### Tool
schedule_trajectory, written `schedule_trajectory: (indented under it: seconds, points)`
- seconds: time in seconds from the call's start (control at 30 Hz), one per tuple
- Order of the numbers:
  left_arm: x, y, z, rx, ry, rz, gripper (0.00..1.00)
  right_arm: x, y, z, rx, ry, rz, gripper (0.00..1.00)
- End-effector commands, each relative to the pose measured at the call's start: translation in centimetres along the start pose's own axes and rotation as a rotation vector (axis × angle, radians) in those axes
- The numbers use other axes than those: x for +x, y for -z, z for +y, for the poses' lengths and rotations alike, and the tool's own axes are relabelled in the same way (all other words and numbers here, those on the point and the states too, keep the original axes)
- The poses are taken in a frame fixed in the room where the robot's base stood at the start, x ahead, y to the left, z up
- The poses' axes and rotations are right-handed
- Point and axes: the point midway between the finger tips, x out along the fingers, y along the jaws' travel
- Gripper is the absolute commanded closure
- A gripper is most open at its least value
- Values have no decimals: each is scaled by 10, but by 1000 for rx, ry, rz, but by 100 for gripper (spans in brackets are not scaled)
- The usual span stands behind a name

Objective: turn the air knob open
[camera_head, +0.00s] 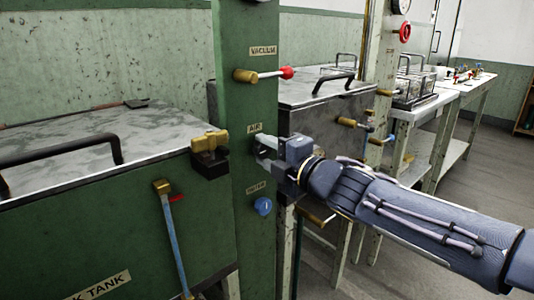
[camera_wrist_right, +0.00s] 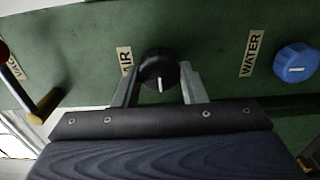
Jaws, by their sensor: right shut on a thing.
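The air knob is a round black knob with a white pointer line; it shows in the right wrist view (camera_wrist_right: 159,70), beside the AIR label (camera_wrist_right: 125,62) on a green panel. My right gripper (camera_wrist_right: 158,88) is shut on the knob, one finger on each side. In the head view my right gripper (camera_head: 268,146) reaches the green post from the right, just below the AIR label (camera_head: 255,128), and hides the knob there. My left gripper is not in view.
The blue water knob (camera_head: 263,206) sits below on the same green post (camera_head: 245,100). The red-tipped vacuum lever (camera_head: 265,75) sticks out above. A brass valve (camera_head: 210,142) and a tank (camera_head: 100,235) stand at the left.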

Motion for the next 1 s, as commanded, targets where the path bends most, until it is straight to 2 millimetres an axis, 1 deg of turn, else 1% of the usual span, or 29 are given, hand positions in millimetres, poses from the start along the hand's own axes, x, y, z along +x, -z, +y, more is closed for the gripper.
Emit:
schedule_trajectory:
  seconds: [0.37,0.4,0.5,0.53,0.83,0.93,1.0]
  points:
    - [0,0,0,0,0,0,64,0,0,-1,-6,2,1,85]
    - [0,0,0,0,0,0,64,0,0,-1,-5,2,1,57]
    - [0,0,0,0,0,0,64,0,0,-1,-5,2,1,44]
    - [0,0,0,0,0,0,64,0,0,-1,-4,2,1,41]
    - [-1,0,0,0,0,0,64,-2,0,0,-3,1,0,41]
    - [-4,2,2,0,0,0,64,-12,-1,2,-4,1,-2,41]
    - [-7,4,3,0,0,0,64,-24,-1,3,-3,1,-3,41]
